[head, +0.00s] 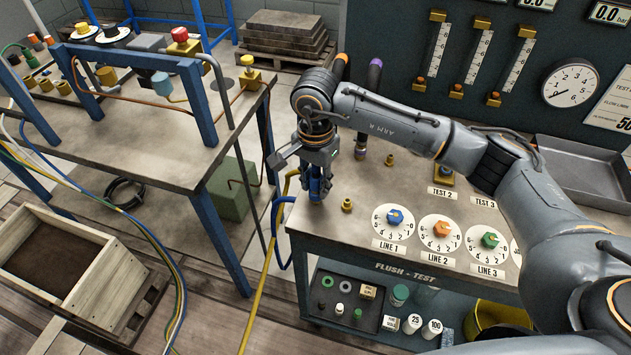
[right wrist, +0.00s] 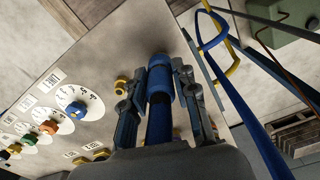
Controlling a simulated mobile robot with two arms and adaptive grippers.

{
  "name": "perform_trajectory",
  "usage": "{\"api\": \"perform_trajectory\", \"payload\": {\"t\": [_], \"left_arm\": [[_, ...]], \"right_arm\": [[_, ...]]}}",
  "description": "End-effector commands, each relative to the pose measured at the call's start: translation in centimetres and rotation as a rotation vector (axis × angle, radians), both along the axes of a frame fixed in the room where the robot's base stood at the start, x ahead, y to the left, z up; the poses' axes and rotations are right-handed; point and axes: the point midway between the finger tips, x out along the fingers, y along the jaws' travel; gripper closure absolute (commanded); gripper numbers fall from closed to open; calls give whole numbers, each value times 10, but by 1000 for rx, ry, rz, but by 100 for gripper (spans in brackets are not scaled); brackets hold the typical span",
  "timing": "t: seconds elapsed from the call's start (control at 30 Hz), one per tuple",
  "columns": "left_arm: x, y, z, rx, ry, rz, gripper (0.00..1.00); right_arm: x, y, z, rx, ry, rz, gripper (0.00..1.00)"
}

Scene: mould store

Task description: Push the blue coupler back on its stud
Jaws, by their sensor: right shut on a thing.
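My right gripper (head: 317,184) reaches down over the left end of the flush-test bench (head: 420,205). It is shut on the blue coupler (head: 315,190), which is roughly upright close to the bench's left edge. In the right wrist view the coupler (right wrist: 160,84) sits between the two fingers (right wrist: 160,98). A bare brass stud (head: 347,205) stands just right of the coupler, apart from it; it also shows in the right wrist view (right wrist: 120,87). I cannot tell whether anything is under the coupler. My left gripper is not in view.
Dials with blue (head: 394,216), orange (head: 441,229) and green (head: 490,240) knobs line the bench front. Orange (head: 341,66) and purple (head: 374,75) couplers stand behind my right gripper. Blue (head: 279,245) and yellow (head: 260,275) hoses hang left of the bench. A grey tray (head: 590,172) lies at right.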

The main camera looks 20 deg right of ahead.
Motion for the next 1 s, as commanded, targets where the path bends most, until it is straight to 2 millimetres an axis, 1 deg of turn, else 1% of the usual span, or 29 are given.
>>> {"api": "perform_trajectory", "payload": {"t": [0.2, 0.47, 0.5, 0.57, 0.6, 0.87, 1.0], "left_arm": [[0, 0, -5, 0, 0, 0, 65], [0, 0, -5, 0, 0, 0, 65], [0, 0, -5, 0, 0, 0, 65], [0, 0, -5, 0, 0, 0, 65], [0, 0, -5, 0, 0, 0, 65], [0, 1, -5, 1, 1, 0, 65], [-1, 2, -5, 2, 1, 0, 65]], "right_arm": [[1, 0, 1, 2, -5, -1, 100], [1, 0, 1, 1, -4, -1, 100], [1, 0, 1, 1, -4, -1, 65], [1, 0, 1, 1, -4, -1, 53], [1, 0, 0, 1, -4, -1, 45], [0, 0, -1, 0, -1, -1, 45], [1, 0, 6, 0, -4, -1, 45]]}}
